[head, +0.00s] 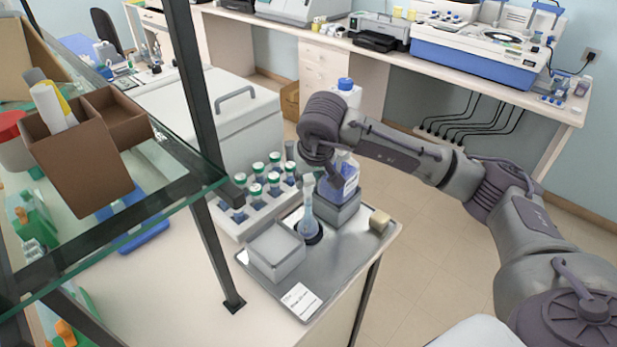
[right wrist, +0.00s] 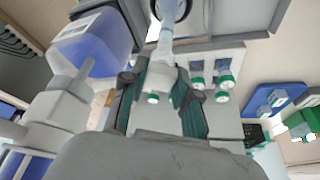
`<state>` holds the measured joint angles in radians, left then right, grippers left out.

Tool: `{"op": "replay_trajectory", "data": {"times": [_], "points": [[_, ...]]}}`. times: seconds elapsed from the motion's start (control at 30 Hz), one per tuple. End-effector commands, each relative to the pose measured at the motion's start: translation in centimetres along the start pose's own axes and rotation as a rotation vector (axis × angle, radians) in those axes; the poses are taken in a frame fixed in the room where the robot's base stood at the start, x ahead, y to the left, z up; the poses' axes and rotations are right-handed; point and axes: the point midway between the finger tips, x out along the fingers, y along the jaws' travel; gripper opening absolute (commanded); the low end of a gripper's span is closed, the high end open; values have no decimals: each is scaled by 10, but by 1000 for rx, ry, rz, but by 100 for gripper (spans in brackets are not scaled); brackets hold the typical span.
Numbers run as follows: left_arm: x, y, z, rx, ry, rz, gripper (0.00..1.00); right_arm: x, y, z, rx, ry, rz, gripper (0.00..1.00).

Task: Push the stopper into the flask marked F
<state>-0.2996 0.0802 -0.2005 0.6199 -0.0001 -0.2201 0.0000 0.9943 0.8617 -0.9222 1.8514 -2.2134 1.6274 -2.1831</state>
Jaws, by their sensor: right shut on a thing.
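The flask (head: 309,222) is a slender glass vessel with a pale blue tint, upright on the metal tray beside a grey box. I cannot read a letter F on it. It also shows in the right wrist view (right wrist: 167,22), at the top, its neck running down toward my fingers. My right gripper (right wrist: 156,85) is shut on a small pale piece at the mouth end of the flask neck, apparently the stopper. How deep it sits is unclear. In the head view the right wrist hangs just above and behind the flask and hides most of the fingers. My left gripper is not in view.
A blue-liquid bottle (head: 348,176) stands close behind the flask on a grey block. A rack (head: 240,228) of green-capped vials is to the left.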

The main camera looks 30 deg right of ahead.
Motion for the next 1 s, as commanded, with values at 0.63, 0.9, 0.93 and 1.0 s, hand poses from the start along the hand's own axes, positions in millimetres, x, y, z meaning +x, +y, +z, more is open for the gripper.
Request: {"op": "replay_trajectory", "data": {"times": [0.63,0.9,0.93,1.0], "points": [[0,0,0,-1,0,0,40,0,0,0,0,0,0,61],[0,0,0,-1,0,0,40,0,0,0,0,0,0,80],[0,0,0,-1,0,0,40,0,0,0,0,0,0,80],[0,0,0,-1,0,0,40,0,0,0,0,0,0,80]]}}
